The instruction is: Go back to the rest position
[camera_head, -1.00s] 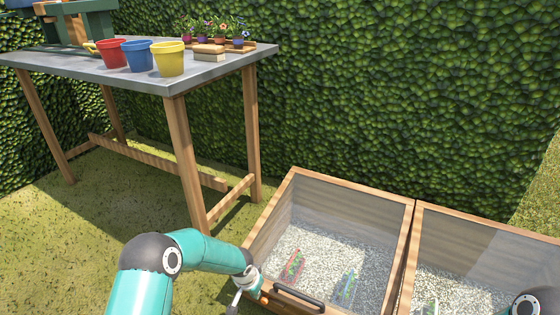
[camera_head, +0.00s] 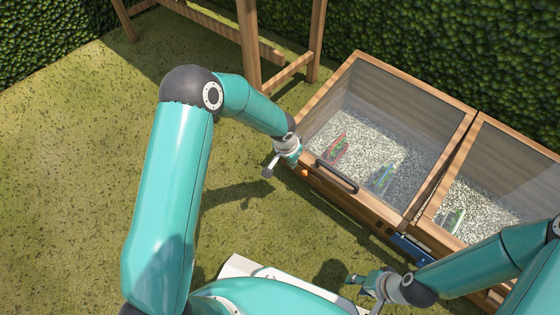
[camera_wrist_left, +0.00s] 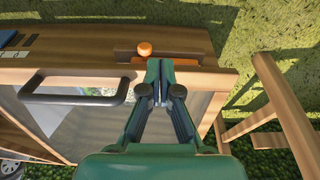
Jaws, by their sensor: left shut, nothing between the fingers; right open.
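My left gripper (camera_head: 295,160) is by the front left corner of a wooden box with a glazed lid (camera_head: 333,105). In the left wrist view its fingers (camera_wrist_left: 160,68) are shut together with nothing between them, close to an orange knob (camera_wrist_left: 144,48) on the box front. I cannot tell whether they touch the box. My right gripper (camera_head: 362,280) is low in front of the boxes, pointing left, open and apparently empty. My left arm (camera_head: 170,190) reaches up and over from the bottom.
The box has a black handle (camera_head: 337,177) and pale gravel with small coloured objects inside. A second glazed box (camera_head: 510,165) adjoins it on the right. Wooden table legs (camera_head: 248,45) stand behind. Grass (camera_head: 80,180) on the left is clear. A hedge (camera_head: 440,30) closes the back.

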